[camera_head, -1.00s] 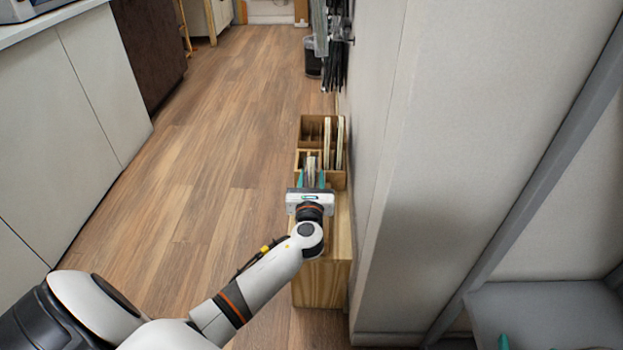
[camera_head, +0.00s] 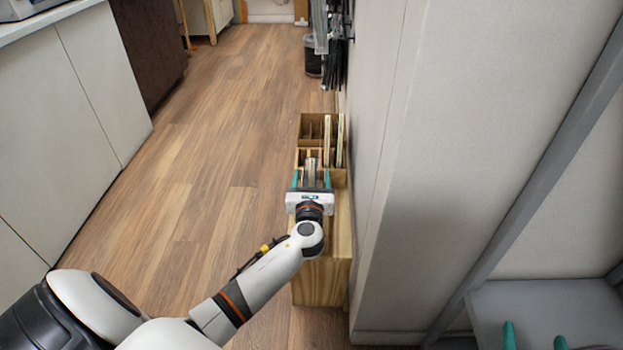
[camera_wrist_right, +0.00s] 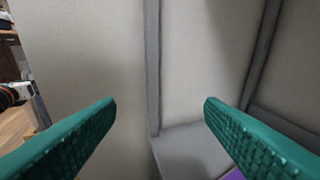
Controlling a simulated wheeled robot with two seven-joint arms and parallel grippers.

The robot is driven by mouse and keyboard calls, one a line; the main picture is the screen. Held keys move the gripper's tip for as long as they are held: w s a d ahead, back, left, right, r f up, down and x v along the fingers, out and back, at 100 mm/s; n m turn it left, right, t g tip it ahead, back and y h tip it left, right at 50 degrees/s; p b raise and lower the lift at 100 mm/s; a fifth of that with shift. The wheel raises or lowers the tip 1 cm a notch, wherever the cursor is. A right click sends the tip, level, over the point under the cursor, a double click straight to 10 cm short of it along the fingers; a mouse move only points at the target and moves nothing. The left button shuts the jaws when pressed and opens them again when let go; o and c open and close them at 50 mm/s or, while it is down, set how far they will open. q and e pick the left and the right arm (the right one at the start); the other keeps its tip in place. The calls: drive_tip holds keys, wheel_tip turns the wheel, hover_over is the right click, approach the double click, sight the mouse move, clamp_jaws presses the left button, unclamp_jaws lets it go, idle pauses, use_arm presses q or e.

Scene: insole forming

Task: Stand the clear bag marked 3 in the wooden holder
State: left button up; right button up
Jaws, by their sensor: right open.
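The wooden holder (camera_head: 304,120) stands on a wooden box beside the wall in the head view. A small pale, thin item (camera_head: 310,167), probably the clear bag, stands upright in its near compartment; its mark is not readable. My left gripper (camera_head: 311,179) is at the near side of the holder. Its teal fingers are apart, one on each side of the item, with gaps visible. My right gripper (camera_head: 534,338) is open at the lower right of the head view. In the right wrist view, its fingers (camera_wrist_right: 160,105) are wide apart with nothing between them.
Other thin pale pieces (camera_head: 327,140) stand upright in the holder's right part. A wall (camera_head: 440,180) rises close to its right. A grey ledge (camera_head: 580,300) lies below my right gripper. Open wooden floor (camera_head: 215,150) lies left of the holder.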

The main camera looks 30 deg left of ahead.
use_arm(q)
drive_tip(key=shift+s+d, duration=0.35)
drive_tip(key=shift+s, duration=0.1)
drive_tip(key=p+v, duration=0.2)
drive_tip(key=v, duration=0.9)
use_arm(e)
drive_tip(key=s+d+f+g+h, duration=0.1)
drive_tip(key=s+d+f+g, duration=0.1)
drive_tip(key=s+f+g, duration=0.3)
wheel_tip(320, 180, down, 2)
drive_tip(key=shift+s+d+f+g+h, duration=0.15)
drive_tip(key=shift+d+f+g+h, duration=0.2)
drive_tip(key=shift+g, duration=0.25)
drive_tip(key=shift+r, duration=0.15)
